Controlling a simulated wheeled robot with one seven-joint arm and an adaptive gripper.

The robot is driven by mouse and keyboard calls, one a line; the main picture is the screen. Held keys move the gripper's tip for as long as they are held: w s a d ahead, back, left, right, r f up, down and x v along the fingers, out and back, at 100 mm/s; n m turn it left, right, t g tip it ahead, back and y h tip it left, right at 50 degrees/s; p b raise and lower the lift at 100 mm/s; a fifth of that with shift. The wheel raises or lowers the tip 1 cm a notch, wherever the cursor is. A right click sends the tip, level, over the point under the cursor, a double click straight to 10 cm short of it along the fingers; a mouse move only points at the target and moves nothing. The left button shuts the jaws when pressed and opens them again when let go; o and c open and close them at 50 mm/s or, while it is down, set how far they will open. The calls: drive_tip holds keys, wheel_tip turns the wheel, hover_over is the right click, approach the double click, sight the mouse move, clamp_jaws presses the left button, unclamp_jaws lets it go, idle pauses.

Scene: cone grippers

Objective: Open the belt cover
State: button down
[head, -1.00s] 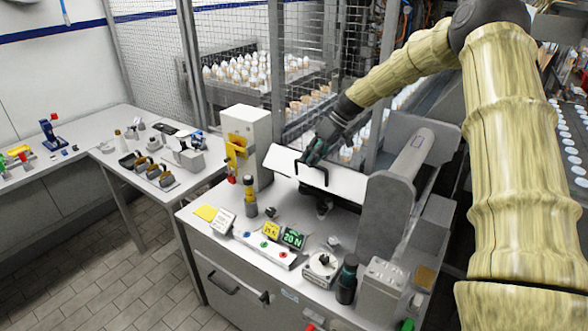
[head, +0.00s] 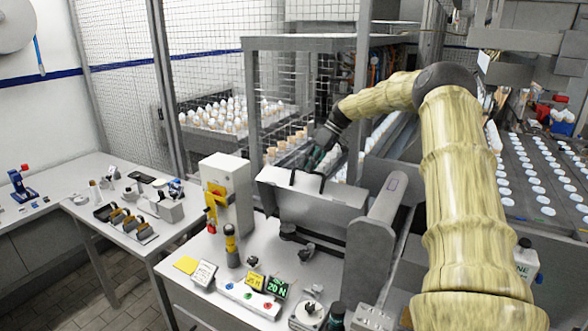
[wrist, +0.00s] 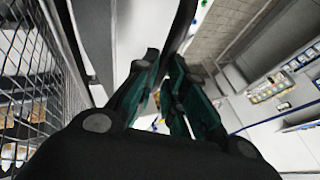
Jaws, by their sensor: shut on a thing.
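The belt cover (head: 318,212) is a pale panel at the middle of the machine in the head view. It stands raised and tilted, with a broad face toward the camera. Its black handle (head: 294,177) shows along its upper edge. My gripper (head: 316,158) is at that upper edge, shut on the handle; the fingers partly hide it. In the wrist view the green-padded fingers of my gripper (wrist: 166,68) are close together, with a dark bar beside and beyond them, probably the handle.
A white box with a yellow and red switch (head: 225,190) stands left of the cover. A grey cylinder (head: 388,205) lies to its right. Wire mesh (head: 210,60) and a conveyor of cones (head: 290,148) lie behind. The control panel (head: 250,297) is in front.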

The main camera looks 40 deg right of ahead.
drive_tip(key=shift+s+d+f, duration=0.3)
drive_tip(key=shift+d+f, duration=0.2)
drive_tip(key=shift+f, duration=0.25)
drive_tip(key=c, duration=1.5)
unclamp_jaws()
drive_tip(key=shift+w+d+f, duration=0.3)
drive_tip(key=shift+d, duration=0.2)
drive_tip(key=shift+r, duration=0.2)
drive_tip(key=shift+w+a+r, duration=0.15)
drive_tip(key=shift+w+a, duration=0.05)
drive_tip(key=shift+a, duration=0.05)
drive_tip(key=shift+r, duration=0.2)
wheel_tip(320, 180, up, 10)
drive_tip(key=shift+a+f, duration=0.1)
drive_tip(key=shift+f, duration=0.1)
drive_tip(key=shift+d+f, duration=0.2)
drive_tip(key=shift+d, duration=0.15)
